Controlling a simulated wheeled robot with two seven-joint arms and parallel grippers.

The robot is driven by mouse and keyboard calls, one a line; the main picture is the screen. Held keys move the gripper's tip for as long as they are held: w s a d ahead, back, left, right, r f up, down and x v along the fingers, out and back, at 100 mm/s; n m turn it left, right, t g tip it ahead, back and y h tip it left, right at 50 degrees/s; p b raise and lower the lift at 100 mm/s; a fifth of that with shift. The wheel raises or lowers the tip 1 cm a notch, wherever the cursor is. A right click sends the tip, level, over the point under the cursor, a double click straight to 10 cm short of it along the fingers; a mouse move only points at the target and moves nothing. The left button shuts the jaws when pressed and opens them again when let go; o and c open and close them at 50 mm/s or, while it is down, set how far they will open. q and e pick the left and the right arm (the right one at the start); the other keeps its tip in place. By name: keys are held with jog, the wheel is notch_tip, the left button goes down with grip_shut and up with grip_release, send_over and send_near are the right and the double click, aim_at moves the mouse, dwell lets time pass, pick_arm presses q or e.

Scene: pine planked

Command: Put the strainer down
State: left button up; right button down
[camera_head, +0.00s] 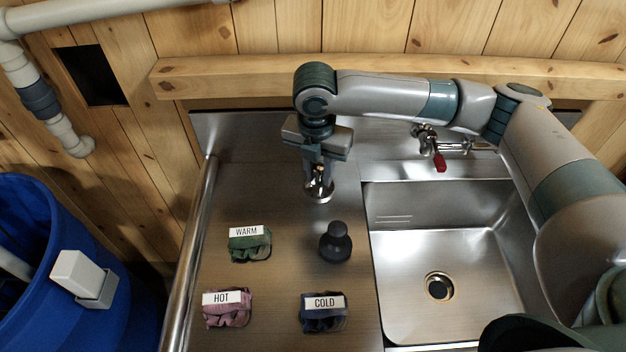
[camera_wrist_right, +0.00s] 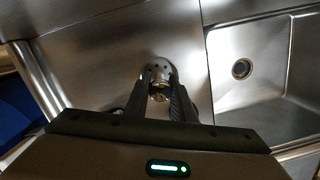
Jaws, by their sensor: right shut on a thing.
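The strainer (camera_head: 318,193) is a small shiny metal piece with a round, flanged base and a narrow upper stem. My right gripper (camera_head: 319,175) points down at the back of the steel counter, left of the sink, and is shut on the strainer's stem. In the right wrist view the strainer (camera_wrist_right: 158,70) shows between the two dark fingers, its perforated disc beyond the tips. The disc is very close to the counter; I cannot tell whether it touches. My left gripper is not in view.
A black knobbed stopper (camera_head: 336,242) stands in front of the strainer. Cloths labelled WARM (camera_head: 249,246), HOT (camera_head: 228,312) and COLD (camera_head: 323,314) lie on the counter (camera_head: 285,205). The sink (camera_head: 450,255) is right, with a red-handled tap (camera_head: 438,160) behind.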

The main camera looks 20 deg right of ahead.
aim_at(313, 184)
jog(key=shift+w+a+f, duration=0.4)
jog(key=shift+w+a, duration=0.1)
jog(key=shift+a, duration=0.05)
jog(key=shift+f+p, duration=0.8)
jog(key=shift+f, duration=1.2)
jog(key=shift+f, duration=0.15)
jog(key=c, duration=1.5)
grip_release()
